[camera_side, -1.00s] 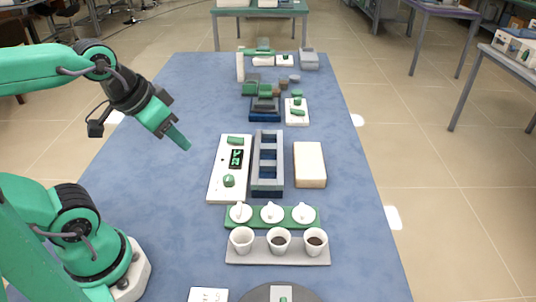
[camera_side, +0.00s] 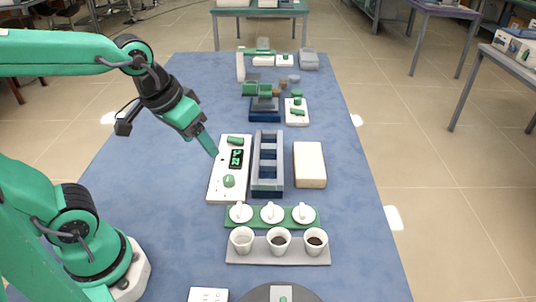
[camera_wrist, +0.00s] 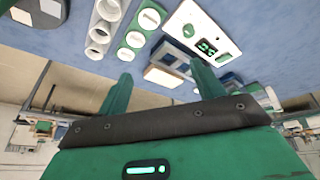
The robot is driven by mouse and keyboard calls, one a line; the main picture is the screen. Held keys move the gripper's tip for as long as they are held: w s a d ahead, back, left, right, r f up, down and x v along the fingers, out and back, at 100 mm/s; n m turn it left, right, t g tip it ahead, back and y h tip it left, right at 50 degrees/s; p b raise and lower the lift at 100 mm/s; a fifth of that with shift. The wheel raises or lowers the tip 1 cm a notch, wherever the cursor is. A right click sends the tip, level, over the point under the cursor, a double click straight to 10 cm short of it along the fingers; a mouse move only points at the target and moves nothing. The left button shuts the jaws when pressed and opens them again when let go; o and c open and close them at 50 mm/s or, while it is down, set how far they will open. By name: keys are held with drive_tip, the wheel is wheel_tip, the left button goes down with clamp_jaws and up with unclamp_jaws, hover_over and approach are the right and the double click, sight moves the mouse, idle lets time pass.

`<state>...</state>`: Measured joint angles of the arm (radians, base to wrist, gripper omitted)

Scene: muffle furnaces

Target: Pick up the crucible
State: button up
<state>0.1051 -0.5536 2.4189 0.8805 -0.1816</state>
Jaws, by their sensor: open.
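Three white crucibles stand in a row on a grey tray (camera_side: 258,259): a left one (camera_side: 241,240), a middle one (camera_side: 279,243) and a right one (camera_side: 314,242). The middle and right ones hold dark contents. Which one the task means I cannot tell. In the wrist view the crucibles (camera_wrist: 100,32) are at upper left. Three white lids (camera_side: 272,212) lie on a green tray (camera_side: 256,222) just behind them. My gripper (camera_side: 211,146) is in the air near the white control panel, apart from the crucibles. Its two fingers (camera_wrist: 161,70) are apart with nothing between them.
The white panel (camera_side: 215,185) has a green display and knob. A blue-grey slotted rack (camera_side: 268,190) and a cream block (camera_side: 310,165) stand to its right. A dark round plate (camera_side: 258,294) is at the front. More equipment stands at the back. The blue table's right side is clear.

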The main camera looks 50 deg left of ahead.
drive_tip(key=w+d+f+n+g, duration=0.25)
drive_tip(key=w+d+f, duration=0.35)
drive_tip(key=d, duration=0.3)
drive_tip(key=n+g, duration=0.1)
drive_tip(key=g, duration=0.1)
hover_over(279, 240)
drive_tip(key=d, duration=0.1)
wheel_tip(279, 240, down, 8)
drive_tip(key=shift+s+f, duration=0.2)
drive_tip(key=shift+f, duration=1.15)
drive_tip(key=shift+s+f, duration=0.2)
drive_tip(key=shift+f, duration=1.2)
drive_tip(key=shift+s+f, duration=0.2)
drive_tip(key=shift+f, duration=1.15)
drive_tip(key=shift+c, duration=0.2)
drive_tip(key=c, duration=1)
